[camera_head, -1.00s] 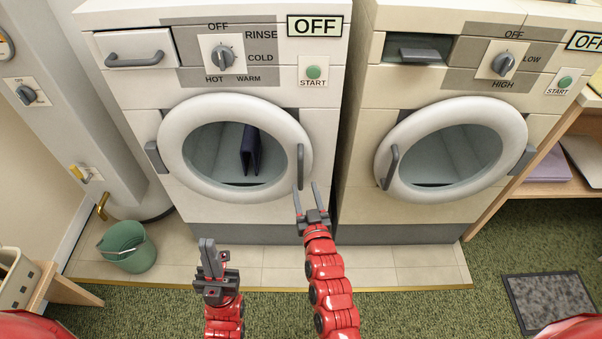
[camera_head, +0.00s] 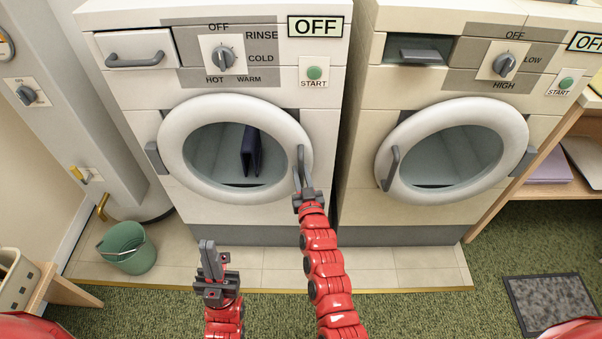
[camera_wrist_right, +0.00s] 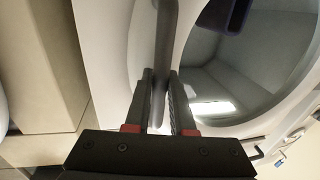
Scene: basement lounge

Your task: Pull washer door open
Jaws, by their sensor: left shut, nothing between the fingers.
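The washer (camera_head: 150,92) is the left white machine, marked RINSE, HOT, WARM and COLD. Its round door (camera_head: 173,145) is closed, with a dark folded item (camera_head: 250,152) visible through the glass. The grey door handle (camera_head: 301,160) is upright on the door's right side. My right gripper (camera_head: 304,185) is at the handle's lower end. In the right wrist view the handle (camera_wrist_right: 165,45) runs between its two parted fingers (camera_wrist_right: 161,105), with a gap visible on the right side. My left gripper (camera_head: 207,258) is shut and empty, low in front of the washer.
A second machine (camera_head: 350,170) with a closed round door stands close on the right. A green bucket (camera_head: 126,248) stands on the tiled ledge at left. A wooden shelf (camera_head: 545,189) is at the right. The green carpet in front is mostly clear.

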